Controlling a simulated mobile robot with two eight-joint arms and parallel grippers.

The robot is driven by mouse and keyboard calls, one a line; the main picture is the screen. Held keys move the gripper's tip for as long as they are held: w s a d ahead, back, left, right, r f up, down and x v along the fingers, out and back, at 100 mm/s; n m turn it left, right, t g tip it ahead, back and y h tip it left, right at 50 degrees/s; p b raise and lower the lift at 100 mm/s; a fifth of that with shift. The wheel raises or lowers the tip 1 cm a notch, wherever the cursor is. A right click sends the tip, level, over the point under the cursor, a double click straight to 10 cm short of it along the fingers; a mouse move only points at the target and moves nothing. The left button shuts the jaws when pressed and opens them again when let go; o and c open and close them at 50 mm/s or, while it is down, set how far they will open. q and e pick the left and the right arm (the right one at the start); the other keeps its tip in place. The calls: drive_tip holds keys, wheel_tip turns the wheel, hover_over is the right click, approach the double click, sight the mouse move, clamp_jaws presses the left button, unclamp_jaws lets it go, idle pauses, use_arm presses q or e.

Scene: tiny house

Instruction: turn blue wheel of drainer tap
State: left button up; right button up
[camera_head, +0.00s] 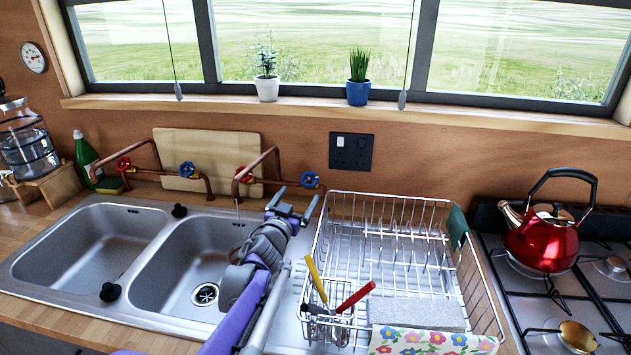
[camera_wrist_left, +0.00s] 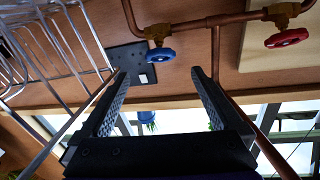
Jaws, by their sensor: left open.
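The drainer-side copper tap (camera_head: 262,163) has a blue wheel (camera_head: 309,180) at its right end and a red wheel (camera_head: 244,174) at its left. My left gripper (camera_head: 293,204) is open and empty, just in front of and below the blue wheel. The upside-down left wrist view shows the blue wheel (camera_wrist_left: 160,54) beyond the gap between the fingertips (camera_wrist_left: 160,76), apart from both fingers. The red wheel (camera_wrist_left: 287,38) is off to the right there. My right gripper is not in view.
The wire drainer (camera_head: 400,200) stands close to the right of my left gripper, holding utensils. The double sink (camera_head: 190,262) lies left. Another tap (camera_head: 150,150) has its own blue wheel (camera_head: 187,169). A red kettle (camera_head: 541,243) sits on the stove at right.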

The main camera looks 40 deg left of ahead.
sight(308, 180)
use_arm(q)
drive_tip(key=x, duration=1)
drive_tip(key=c, duration=1.4)
